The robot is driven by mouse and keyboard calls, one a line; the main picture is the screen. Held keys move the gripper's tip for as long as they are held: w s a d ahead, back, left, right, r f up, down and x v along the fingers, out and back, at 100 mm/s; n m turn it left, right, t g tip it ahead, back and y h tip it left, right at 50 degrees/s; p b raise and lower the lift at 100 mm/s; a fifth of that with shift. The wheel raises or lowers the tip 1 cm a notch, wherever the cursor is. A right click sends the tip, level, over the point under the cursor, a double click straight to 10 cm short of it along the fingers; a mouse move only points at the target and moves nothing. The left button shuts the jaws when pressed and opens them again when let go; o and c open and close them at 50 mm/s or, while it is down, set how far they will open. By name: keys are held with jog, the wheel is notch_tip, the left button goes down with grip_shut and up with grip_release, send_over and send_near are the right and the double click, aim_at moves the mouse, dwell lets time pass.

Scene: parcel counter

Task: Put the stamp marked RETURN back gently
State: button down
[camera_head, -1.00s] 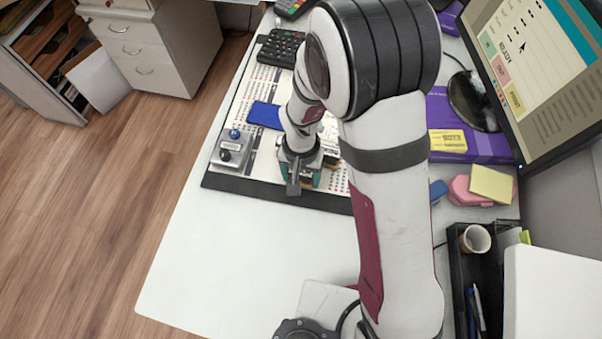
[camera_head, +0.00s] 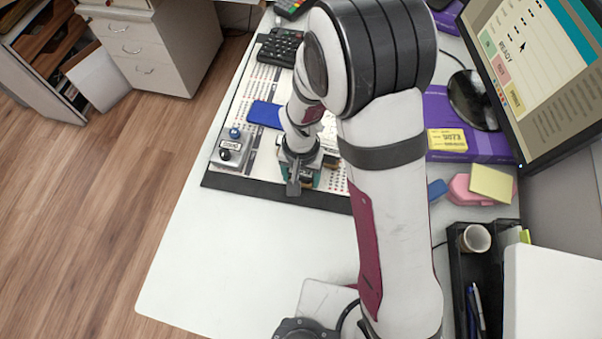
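My gripper (camera_head: 294,186) points down over the near edge of the printed board (camera_head: 222,166), right of a small grey stand (camera_head: 233,151). Dark and teal parts show around its fingers, low over the board. I cannot tell whether it holds a stamp or whether its fingers are open or shut. The grey stand carries a blue knob and a black knob; these may be stamp handles. No RETURN marking is readable in this view. My arm hides the right part of the board.
A blue pad (camera_head: 265,114) lies on the board behind the gripper. A dark keypad (camera_head: 279,47) is at the far end. Purple boxes (camera_head: 487,148), a monitor (camera_head: 540,70) and a black organiser (camera_head: 459,262) stand on the right. The white counter (camera_head: 225,250) in front is clear.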

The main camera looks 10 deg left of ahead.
dwell(0.4)
grip_release()
notch_tip(320, 180, up, 16)
jog(key=s+d+r+m+y, duration=0.1)
jog(key=s+d+r+m, duration=0.1)
jog(key=s+d, duration=0.5)
jog(key=s+d+r+m, duration=0.3)
jog(key=s+d, duration=0.4)
jog(key=s, duration=0.1)
jog(key=shift+d+m+y, duration=0.3)
jog(key=shift+d+y, duration=0.05)
jog(key=shift+y, duration=0.05)
